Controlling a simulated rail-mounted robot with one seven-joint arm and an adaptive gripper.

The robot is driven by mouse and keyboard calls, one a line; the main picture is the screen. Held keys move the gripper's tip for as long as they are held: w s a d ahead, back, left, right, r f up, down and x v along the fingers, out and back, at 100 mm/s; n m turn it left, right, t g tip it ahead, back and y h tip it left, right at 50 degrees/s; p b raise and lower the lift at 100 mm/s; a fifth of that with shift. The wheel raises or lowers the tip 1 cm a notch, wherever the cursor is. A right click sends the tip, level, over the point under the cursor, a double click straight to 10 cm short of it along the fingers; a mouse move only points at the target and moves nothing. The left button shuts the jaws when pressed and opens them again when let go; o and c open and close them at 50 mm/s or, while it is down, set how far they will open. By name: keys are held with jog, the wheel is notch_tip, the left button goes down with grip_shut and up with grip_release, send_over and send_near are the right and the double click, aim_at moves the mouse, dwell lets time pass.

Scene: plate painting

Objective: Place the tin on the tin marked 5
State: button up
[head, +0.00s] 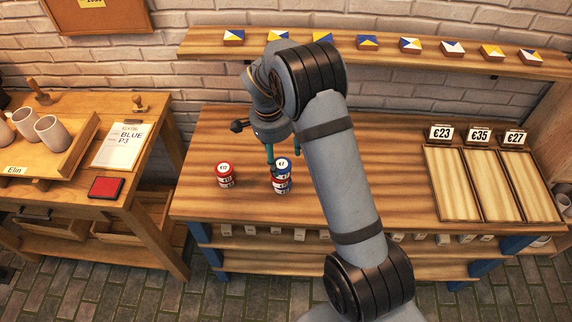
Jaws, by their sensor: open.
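A blue tin (283,165) with a white label, which looks like a 7, sits on top of a small stack on the wooden table. A red tin (282,185) is below it. Left of this stack stands a red tin (225,170) with a white label, on what looks like another red tin. I cannot make out a 5 on any label. My gripper (275,156) points down at the blue tin and is open. One teal finger shows at the tin's upper left. The other finger is hard to make out, so I cannot tell whether they touch it.
The wooden table (370,150) is clear right of the stacks, up to the wooden trays (450,185) with price signs. A shelf (390,58) with several painted tiles runs behind. A side table (80,190) at left holds mugs (52,135) and a red pad (105,188).

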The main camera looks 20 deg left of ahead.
aim_at(282, 163)
jog(key=shift+f+p, duration=0.4)
jog(key=shift+f, duration=0.05)
jog(key=shift+w+d+f+p, duration=0.15)
jog(key=shift+f+p, duration=0.2)
jog(key=shift+f, duration=0.4)
jog(key=shift+w+a+f+p, duration=0.15)
jog(key=shift+f+p, duration=0.15)
jog(key=shift+f, duration=0.5)
jog(key=shift+w+d+f+p, duration=0.15)
jog(key=shift+f+p, duration=0.2)
jog(key=shift+f, duration=0.4)
jog(key=shift+c, duration=1)
jog(key=c, duration=1.1)
jog(key=shift+c, duration=0.7)
